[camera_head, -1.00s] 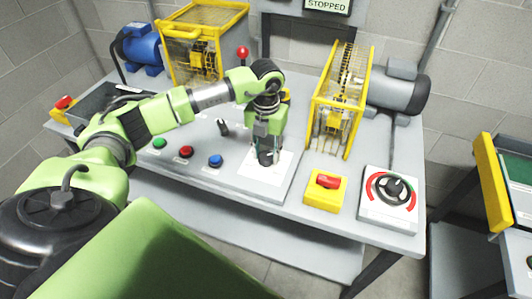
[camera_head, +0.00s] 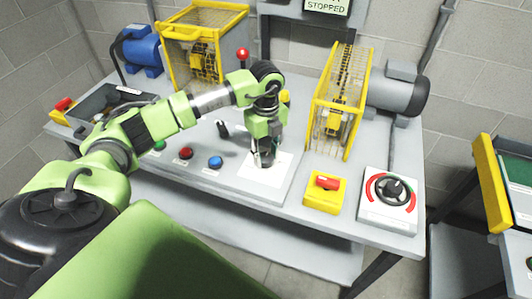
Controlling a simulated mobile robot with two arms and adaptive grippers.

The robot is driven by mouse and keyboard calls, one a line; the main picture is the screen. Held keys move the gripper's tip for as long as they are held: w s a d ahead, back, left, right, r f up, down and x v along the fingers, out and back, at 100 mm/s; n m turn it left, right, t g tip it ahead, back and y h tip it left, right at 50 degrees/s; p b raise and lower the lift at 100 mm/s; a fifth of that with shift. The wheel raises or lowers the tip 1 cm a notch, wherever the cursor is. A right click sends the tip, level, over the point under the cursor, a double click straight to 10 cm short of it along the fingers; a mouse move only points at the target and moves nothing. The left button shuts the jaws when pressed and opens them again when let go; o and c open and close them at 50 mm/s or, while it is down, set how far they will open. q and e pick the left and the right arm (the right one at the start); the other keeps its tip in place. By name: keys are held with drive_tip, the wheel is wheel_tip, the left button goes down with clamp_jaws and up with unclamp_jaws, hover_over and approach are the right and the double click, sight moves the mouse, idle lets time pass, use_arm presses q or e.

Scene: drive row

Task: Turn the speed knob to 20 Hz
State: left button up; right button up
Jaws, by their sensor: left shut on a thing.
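My left gripper (camera_head: 265,158) points down at the white dial plate (camera_head: 284,170) on the sloped grey panel. It is shut on the black speed knob (camera_head: 266,162), which stands in the middle of that plate and is mostly hidden by the fingers. The scale marks are too small or covered to read. A sign (camera_head: 326,6) at the top reads STOPPED. My right gripper is out of view.
Green, red (camera_head: 185,153) and blue (camera_head: 215,162) buttons and a black lever (camera_head: 222,129) lie left of the dial.

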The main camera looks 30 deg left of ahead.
sight(266, 157)
use_arm(q)
drive_tip(key=n+p, duration=0.1)
drive_tip(key=n, duration=0.4)
drive_tip(key=shift+r+n, duration=0.15)
drive_tip(key=shift+n, duration=0.15)
drive_tip(key=n+p, duration=0.1)
drive_tip(key=n, duration=0.4)
drive_tip(key=shift+w+p, duration=0.1)
drive_tip(key=shift+p, duration=0.2)
drive_tip(key=shift+n, duration=0.4)
drive_tip(key=o, duration=1.1)
wheel_tip(266, 157, up, 12)
drive_tip(key=shift+f, duration=0.1)
